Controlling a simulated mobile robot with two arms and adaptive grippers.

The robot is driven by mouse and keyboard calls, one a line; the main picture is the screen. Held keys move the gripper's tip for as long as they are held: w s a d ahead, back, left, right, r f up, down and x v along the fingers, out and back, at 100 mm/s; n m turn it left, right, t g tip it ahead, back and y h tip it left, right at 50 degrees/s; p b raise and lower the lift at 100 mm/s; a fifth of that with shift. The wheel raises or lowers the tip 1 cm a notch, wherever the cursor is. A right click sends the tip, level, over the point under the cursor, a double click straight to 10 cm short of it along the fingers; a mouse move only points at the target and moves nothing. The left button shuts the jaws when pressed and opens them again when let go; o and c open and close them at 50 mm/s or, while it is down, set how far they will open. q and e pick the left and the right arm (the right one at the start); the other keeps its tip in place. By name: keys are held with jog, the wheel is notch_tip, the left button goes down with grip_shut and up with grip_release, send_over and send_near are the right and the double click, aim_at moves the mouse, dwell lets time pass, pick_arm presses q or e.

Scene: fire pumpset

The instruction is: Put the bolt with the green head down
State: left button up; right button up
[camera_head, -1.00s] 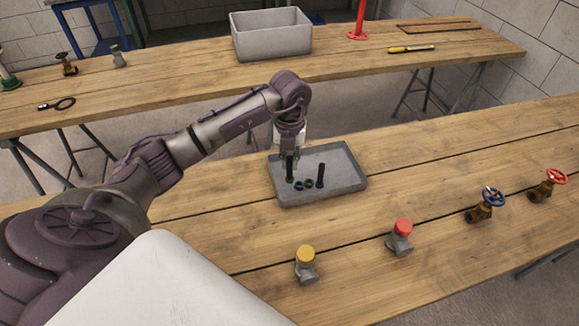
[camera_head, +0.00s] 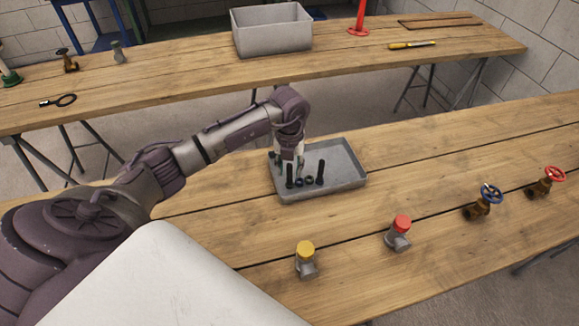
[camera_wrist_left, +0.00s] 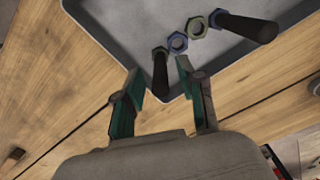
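The bolt with the green head (camera_wrist_left: 160,78) stands on its head in the grey tray (camera_head: 345,182), its dark shank pointing up. It also shows in the head view (camera_head: 289,177). My left gripper (camera_wrist_left: 158,72) is open, its two green-padded fingers apart on either side of the bolt's shank in the wrist view. In the head view the left gripper (camera_head: 288,163) is at the bolt's upper part; contact cannot be told. My right gripper is not in view.
A second dark bolt with a blue head (camera_wrist_left: 245,25) stands in the tray, with a blue nut (camera_wrist_left: 178,42) and a green nut (camera_wrist_left: 197,27) between the bolts. Yellow-capped (camera_head: 306,260) and red-capped (camera_head: 398,233) fittings and two valves stand on the table in front.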

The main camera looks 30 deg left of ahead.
pick_arm(q)
jog(key=shift+r, duration=0.5)
notch_tip(320, 180, up, 11)
jog(key=b, duration=0.2)
jog(key=shift+r, duration=0.15)
dwell(0.3)
